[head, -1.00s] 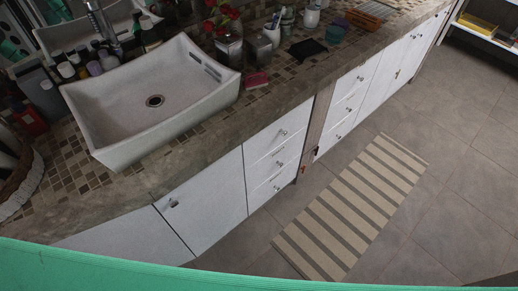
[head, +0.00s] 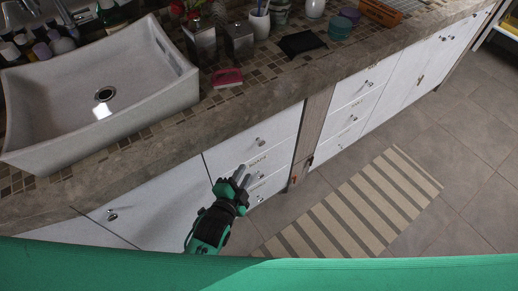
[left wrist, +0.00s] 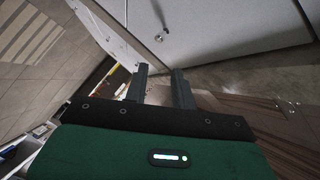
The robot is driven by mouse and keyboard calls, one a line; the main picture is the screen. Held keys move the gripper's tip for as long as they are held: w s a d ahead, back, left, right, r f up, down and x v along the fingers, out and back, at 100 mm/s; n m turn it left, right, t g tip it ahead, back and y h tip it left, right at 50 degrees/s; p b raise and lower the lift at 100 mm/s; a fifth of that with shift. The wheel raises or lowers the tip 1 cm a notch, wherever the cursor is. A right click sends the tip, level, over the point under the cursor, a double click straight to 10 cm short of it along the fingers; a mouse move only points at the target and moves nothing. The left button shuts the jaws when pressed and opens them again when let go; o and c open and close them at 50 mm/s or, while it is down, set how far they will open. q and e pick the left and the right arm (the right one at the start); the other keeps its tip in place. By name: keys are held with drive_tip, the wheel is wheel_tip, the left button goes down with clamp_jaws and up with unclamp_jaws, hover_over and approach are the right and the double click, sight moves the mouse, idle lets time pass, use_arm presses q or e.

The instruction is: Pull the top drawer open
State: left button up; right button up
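The white top drawer (head: 278,128) of the nearer stack is under the counter and looks closed. Its small metal knob (head: 261,141) shows in the head view. My left gripper (head: 241,174) is in front of this stack, below and left of that knob, and appears apart from it. In the left wrist view its two fingers (left wrist: 162,88) are spread with nothing between them. A knob (left wrist: 158,38) on a white front lies beyond the fingertips there; I cannot tell which one it is. My right gripper is not in view.
A second drawer stack (head: 350,105) stands farther right, past a wooden post (head: 310,135). The stone counter (head: 230,110) overhangs the fronts and carries a white sink (head: 60,110). A striped mat (head: 350,210) lies on the tiled floor, which is clear in front of the drawers.

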sight(261, 145)
use_arm(q)
drive_tip(key=x, duration=1.3)
drive_tip(key=shift+w+f, duration=0.15)
drive_tip(key=shift+w, duration=0.05)
clamp_jaws()
